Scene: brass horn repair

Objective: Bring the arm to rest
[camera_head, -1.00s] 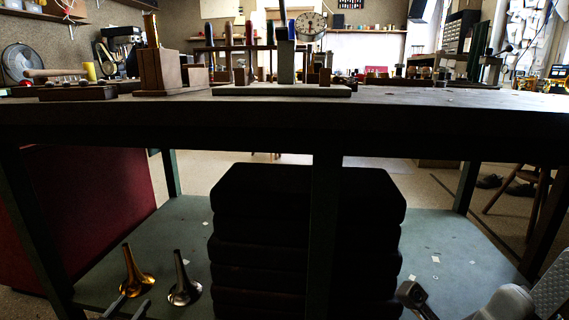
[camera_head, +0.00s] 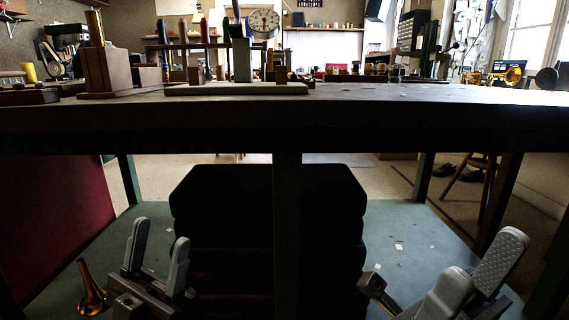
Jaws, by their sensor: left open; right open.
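My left gripper (camera_head: 157,248) is low in the view, left of the middle, with its two grey fingers apart and nothing between them. My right gripper (camera_head: 468,275) is at the lower right, its fingers spread and empty. Both grippers show in front of the workbench's lower shelf (camera_head: 405,228), below the level of the bench top (camera_head: 400,105). The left gripper covers part of the lower shelf to the right of a brass bell-shaped piece (camera_head: 92,292).
A stack of dark cases (camera_head: 225,220) stands on the lower shelf in the middle, behind a bench leg (camera_head: 287,230). A dark red panel (camera_head: 50,220) is at the left.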

